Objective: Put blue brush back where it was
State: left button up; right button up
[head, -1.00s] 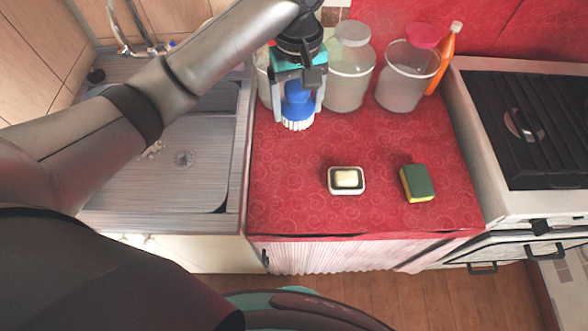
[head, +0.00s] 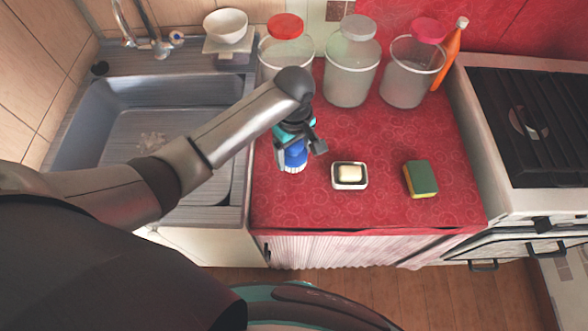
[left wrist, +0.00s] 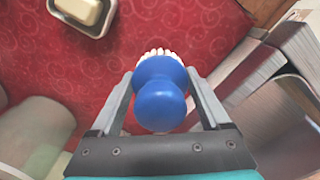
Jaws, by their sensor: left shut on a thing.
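The blue brush (head: 295,157) has a round blue knob and white bristles that point down. My left gripper (head: 292,152) is shut on it over the left part of the red counter, beside the sink edge. In the left wrist view the brush (left wrist: 160,95) sits between the two fingers of the left gripper (left wrist: 160,100), with its bristles just showing beyond the knob. I cannot tell whether the bristles touch the cloth. My right gripper is not in view.
A soap dish (head: 349,184) with pale soap lies just right of the brush, and a green-yellow sponge (head: 420,179) further right. The sink (head: 140,125) is left, the stove (head: 530,120) right.

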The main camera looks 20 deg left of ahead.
aim_at(294, 175)
pick_arm(q)
jog(key=shift+f+b, duration=0.95)
jog(key=shift+f, duration=2.6)
jog(key=shift+f, duration=0.1)
jog(key=o, duration=1)
jog(key=shift+f, duration=0.1)
notch_tip(294, 175, up, 12)
jog(key=p, duration=0.3)
jog(key=shift+r+p, duration=0.2)
jog(key=shift+p, duration=0.1)
